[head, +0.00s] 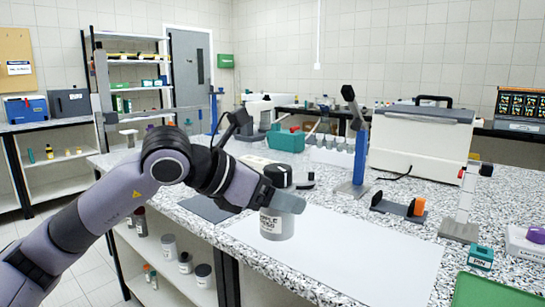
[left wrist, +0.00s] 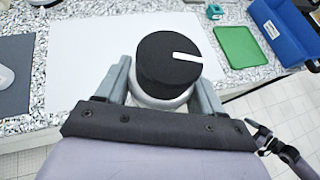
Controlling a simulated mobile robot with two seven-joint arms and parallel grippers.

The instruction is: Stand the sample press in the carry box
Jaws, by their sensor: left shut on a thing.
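My left gripper (head: 287,200) is shut on a pale grey cylinder (head: 277,224) with a printed label and a black top, which I take as the sample press. It is upright, above the white mat. In the left wrist view its black top (left wrist: 169,58) with a white bar stands between the fingers of my left gripper (left wrist: 165,85). The fingers hide part of its body. A blue box (left wrist: 286,32), which looks like the carry box, is at the upper right of the left wrist view. Part of my right arm shows small at the lower right there; its fingers are unclear.
The white mat (head: 345,255) is largely clear. A green tray (head: 495,290) lies at the front right, with a small teal box (head: 481,258) behind it. A blue-post stand (head: 357,165) and a dark cradle (head: 398,208) stand beyond the mat. A dark grey mat (head: 205,209) lies left.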

